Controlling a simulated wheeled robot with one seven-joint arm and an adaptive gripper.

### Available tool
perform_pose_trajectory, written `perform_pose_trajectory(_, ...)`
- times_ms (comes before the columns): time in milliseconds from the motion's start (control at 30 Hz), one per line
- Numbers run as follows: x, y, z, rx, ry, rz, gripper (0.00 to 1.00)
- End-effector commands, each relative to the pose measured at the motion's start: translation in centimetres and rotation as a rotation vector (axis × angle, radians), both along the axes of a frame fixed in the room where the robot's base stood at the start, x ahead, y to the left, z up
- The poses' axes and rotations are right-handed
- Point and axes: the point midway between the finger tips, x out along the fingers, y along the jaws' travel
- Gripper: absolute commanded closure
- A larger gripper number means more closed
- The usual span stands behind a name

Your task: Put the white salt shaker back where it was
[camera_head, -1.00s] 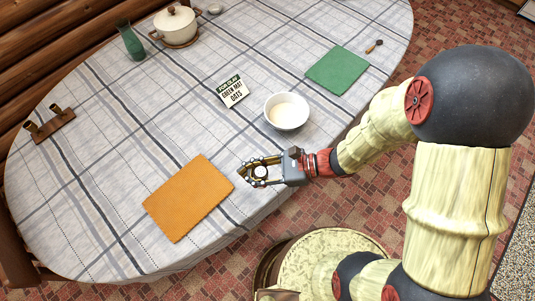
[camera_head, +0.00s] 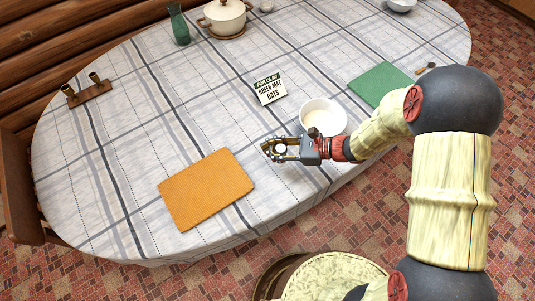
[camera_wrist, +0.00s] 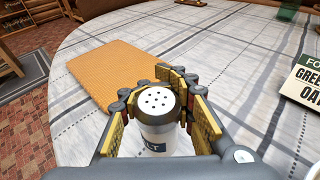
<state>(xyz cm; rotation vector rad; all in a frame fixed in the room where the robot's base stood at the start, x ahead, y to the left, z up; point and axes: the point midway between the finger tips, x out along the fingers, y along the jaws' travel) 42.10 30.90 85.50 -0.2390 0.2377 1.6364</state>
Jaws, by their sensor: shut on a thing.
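The white salt shaker (camera_wrist: 155,130) is between the fingers of my gripper (camera_wrist: 160,112) in the wrist view. In the head view my gripper (camera_head: 275,148) is over the near side of the table (camera_head: 130,150), just left of the white bowl and right of the orange mat. The shaker shows there only as a small pale spot (camera_head: 281,149). Its base is hidden, so I cannot tell its height above the cloth.
An orange mat (camera_head: 205,190) lies at front left. A white bowl (camera_head: 323,106) with pale contents stands close to my gripper. Behind are a sign card (camera_head: 269,91), pot (camera_head: 225,17), green vase (camera_head: 179,28) and wooden two-cup holder (camera_head: 90,95). A green mat (camera_head: 379,83) lies right.

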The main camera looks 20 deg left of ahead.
Motion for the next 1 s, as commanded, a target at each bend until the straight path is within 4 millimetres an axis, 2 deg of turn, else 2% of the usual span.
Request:
perform_pose_trajectory(133,0.8,0.3,-1.5,0.0,0.0,0.001,1.0)
perform_pose_trajectory(300,0.7,0.2,-3.9,0.0,0.001,0.001,1.0)
perform_pose_trajectory(700,0.7,0.2,-4.2,0.0,0.0,0.0,1.0)
perform_pose_trajectory(733,0.7,0.2,-4.2,0.0,0.0,0.0,0.8)
perform_pose_trajectory(1000,0.7,0.2,-4.1,0.0,0.0,0.0,0.64)
